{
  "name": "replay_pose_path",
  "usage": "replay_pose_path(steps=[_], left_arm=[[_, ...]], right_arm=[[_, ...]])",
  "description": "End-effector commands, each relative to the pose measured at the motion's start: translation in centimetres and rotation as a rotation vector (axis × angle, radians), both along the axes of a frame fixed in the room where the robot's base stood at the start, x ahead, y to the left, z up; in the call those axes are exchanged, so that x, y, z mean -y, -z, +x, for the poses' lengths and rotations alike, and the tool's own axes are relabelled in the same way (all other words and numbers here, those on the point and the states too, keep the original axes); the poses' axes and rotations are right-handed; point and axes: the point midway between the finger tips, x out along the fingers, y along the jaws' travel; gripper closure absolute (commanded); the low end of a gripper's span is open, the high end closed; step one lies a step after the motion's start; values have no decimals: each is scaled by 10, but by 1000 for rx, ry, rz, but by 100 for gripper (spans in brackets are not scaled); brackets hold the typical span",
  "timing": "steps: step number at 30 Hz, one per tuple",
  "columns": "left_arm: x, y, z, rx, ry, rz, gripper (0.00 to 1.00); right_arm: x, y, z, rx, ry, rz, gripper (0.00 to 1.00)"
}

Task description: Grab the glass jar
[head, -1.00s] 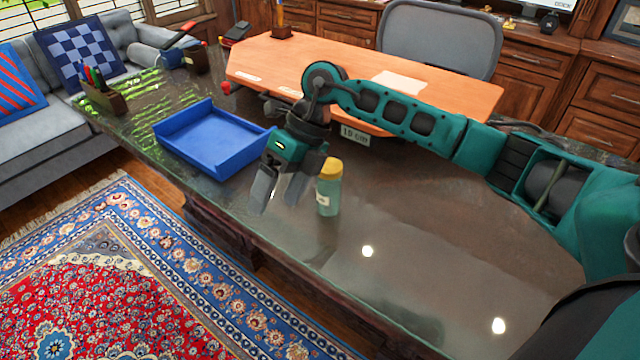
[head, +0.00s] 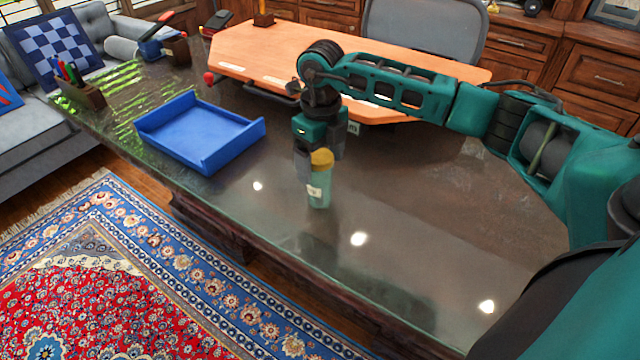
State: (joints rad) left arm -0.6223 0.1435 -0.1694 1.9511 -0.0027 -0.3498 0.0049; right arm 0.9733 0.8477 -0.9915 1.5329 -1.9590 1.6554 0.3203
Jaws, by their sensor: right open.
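The glass jar (head: 319,191) stands upright on the dark glossy desk near its front edge. It is pale green with a yellow lid (head: 321,158) and a small light label. My right gripper (head: 319,172) points down at the jar, with its fingers open. One finger shows at the left of the jar and the other at the right, behind the lid. The jar partly hides the fingers, and I cannot tell whether they touch it. My left gripper is not in view.
A blue tray (head: 201,134) lies on the desk left of the jar. An orange wooden board (head: 262,58) lies behind my right arm. A pen holder (head: 83,93) stands at the far left. The desk (head: 420,235) is clear to the right of the jar.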

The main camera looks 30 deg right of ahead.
Motion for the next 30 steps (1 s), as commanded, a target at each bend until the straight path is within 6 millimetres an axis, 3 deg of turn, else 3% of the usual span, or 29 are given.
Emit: replay_pose_path(steps=[7,17,30], left_arm=[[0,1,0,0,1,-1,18],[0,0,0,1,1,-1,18],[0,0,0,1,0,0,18]], right_arm=[[-3,37,2,-4,-1,1,14],[-3,43,2,-1,-2,1,15],[-3,43,2,-1,-1,1,57]])
